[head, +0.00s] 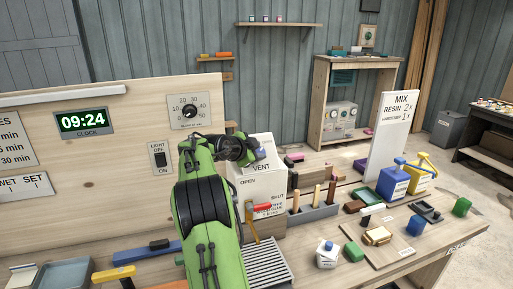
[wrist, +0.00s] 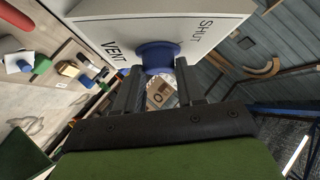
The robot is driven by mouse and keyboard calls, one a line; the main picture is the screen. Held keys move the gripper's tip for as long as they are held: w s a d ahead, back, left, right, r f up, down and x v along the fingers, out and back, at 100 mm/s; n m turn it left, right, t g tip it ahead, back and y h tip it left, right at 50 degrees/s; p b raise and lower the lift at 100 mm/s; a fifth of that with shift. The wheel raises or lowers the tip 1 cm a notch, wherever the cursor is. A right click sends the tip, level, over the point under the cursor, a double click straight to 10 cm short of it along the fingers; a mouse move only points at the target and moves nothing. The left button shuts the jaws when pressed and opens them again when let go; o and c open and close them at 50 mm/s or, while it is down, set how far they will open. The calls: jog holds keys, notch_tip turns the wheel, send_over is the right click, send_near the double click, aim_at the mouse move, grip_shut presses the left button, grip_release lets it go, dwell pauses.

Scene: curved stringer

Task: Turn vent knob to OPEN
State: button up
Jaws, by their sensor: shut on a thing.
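The vent box (head: 262,185) is white, with VENT, OPEN and SHUT lettered on it in the head view. OPEN is at the left and SHUT at the lower right. The blue vent knob (wrist: 158,53) stands out from the white panel in the wrist view, with VENT and SHUT lettering on either side. My gripper (wrist: 158,72) is shut on the knob, one dark finger at each side. In the head view my gripper (head: 250,155) is at the top of the box and mostly covers the knob. The knob's pointing direction cannot be told.
A red-handled part (head: 262,208) sits below the vent box. A grey rack (head: 312,212) of upright tools stands right of it. The light switch (head: 159,158) and dial (head: 189,112) are on the wooden panel at left. Blocks and small containers crowd the bench at right.

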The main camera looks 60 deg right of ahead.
dwell(0.4)
jog(key=o, duration=1)
jog(key=shift+o, duration=0.2)
jog(key=b+v, duration=0.1)
jog(key=v, duration=1.4)
jog(key=shift+a+r, duration=0.15)
jog(key=shift+a, duration=0.15)
